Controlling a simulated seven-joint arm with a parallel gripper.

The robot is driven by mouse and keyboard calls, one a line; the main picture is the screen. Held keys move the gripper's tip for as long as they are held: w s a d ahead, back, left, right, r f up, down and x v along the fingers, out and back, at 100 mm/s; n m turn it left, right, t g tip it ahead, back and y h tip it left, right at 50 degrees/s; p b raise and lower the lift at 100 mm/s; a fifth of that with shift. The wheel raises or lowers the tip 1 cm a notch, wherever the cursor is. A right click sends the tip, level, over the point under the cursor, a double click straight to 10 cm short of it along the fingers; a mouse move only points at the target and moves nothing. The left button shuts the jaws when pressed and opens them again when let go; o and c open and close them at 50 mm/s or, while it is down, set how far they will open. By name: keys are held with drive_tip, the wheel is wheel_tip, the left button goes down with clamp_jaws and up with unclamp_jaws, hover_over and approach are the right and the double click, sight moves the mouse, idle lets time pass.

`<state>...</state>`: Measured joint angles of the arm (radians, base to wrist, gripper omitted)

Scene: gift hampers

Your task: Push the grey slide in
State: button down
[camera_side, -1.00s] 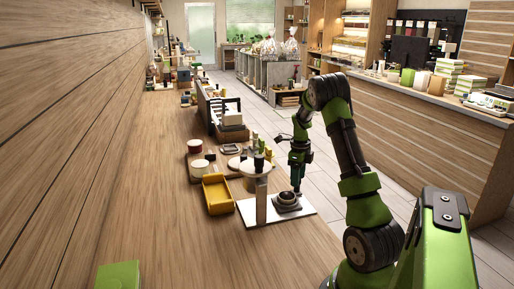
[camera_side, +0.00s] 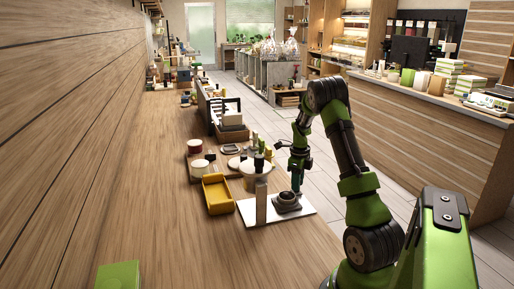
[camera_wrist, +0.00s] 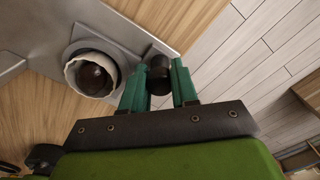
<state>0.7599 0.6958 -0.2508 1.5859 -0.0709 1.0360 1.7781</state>
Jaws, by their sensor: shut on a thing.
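The grey slide (camera_wrist: 152,54) shows in the wrist view as a short grey piece with a dark round knob (camera_wrist: 158,72) at its end. It sits beside a grey square holder with a round pale-rimmed cup (camera_wrist: 92,72), dark inside. My gripper (camera_wrist: 159,82) has its teal fingers on either side of the knob and is shut on it. In the side view my gripper (camera_side: 296,188) is low at the right of the dark round holder (camera_side: 287,201), on a pale board (camera_side: 306,212). The fingers partly hide the knob, and the slide is too small to make out there.
An upright grey post (camera_side: 261,203) stands on the board left of the holder. A yellow tray (camera_side: 217,193) and a cluster of jars and lids lie farther left and behind. A green box (camera_side: 118,276) is at the near left. The wooden bench between is bare.

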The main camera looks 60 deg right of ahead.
drive_tip(key=w+a, duration=0.5)
drive_tip(key=shift+w+a, duration=0.2)
drive_tip(key=shift+w, duration=0.05)
drive_tip(key=c, duration=0.9)
unclamp_jaws()
drive_tip(key=shift+o, duration=0.2)
drive_tip(key=shift+r, duration=0.15)
wheel_tip(320, 180, up, 17)
drive_tip(key=shift+f, duration=0.2)
